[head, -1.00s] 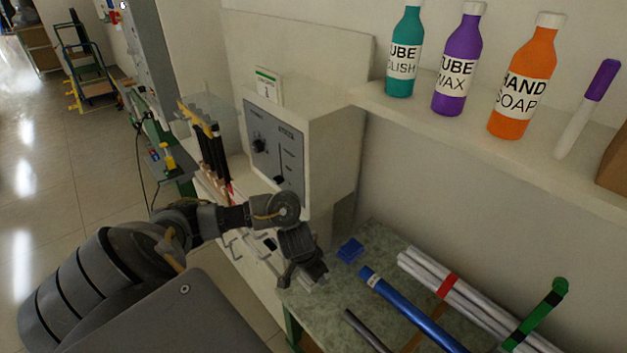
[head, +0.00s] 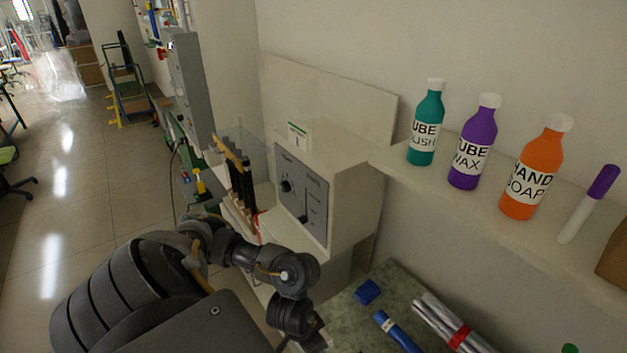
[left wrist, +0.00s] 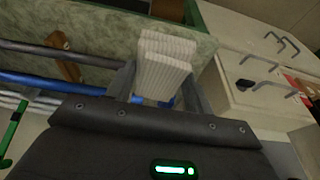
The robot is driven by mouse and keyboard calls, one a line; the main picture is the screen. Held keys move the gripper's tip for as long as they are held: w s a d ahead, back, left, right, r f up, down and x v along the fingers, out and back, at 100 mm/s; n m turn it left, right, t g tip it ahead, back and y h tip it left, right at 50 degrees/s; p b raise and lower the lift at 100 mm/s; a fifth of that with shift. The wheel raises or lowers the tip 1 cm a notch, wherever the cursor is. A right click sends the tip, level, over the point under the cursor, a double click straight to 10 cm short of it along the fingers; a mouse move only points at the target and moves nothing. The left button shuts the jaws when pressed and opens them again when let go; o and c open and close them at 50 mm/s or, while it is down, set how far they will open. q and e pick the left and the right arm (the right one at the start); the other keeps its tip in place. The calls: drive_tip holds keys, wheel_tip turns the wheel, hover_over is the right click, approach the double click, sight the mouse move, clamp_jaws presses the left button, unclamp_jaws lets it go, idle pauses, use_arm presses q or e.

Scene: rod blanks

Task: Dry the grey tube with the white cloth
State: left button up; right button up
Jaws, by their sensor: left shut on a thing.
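My left gripper (left wrist: 165,85) is shut on the white ribbed cloth (left wrist: 163,62), which sticks out folded between the fingers in the left wrist view. In the head view the left gripper (head: 303,335) is at the bottom edge, partly cut off, beside the green worktop (head: 350,318). The grey tube (left wrist: 28,48) lies to the left of the gripper in the left wrist view, apart from the cloth. I cannot make it out in the head view. My right gripper is in neither view.
A blue tube (head: 395,332) and a bundle of pale tubes (head: 440,318) with a red band lie on the worktop, near a small blue object (head: 367,291). A control box (head: 330,190) stands behind. A shelf (head: 480,200) holds several bottles. Drawers (left wrist: 262,75) show in the left wrist view.

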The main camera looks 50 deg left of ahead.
use_arm(q)
drive_tip(key=shift+o, duration=1.3)
drive_tip(key=shift+c, duration=0.9)
drive_tip(key=shift+w+d+b, duration=0.35)
drive_tip(key=shift+w, duration=0.15)
drive_tip(key=w+d+r+m+b, duration=0.2)
drive_tip(key=w+d+m+b, duration=0.1)
drive_tip(key=w+d+b, duration=0.55)
drive_tip(key=w+r+m+h+b, duration=0.1)
drive_tip(key=w+r+b, duration=0.4)
drive_tip(key=r, duration=0.1)
drive_tip(key=shift+a+r+m+g, duration=0.2)
drive_tip(key=shift+a+m+g, duration=0.1)
drive_tip(key=shift+m, duration=0.1)
drive_tip(key=shift+d, duration=0.15)
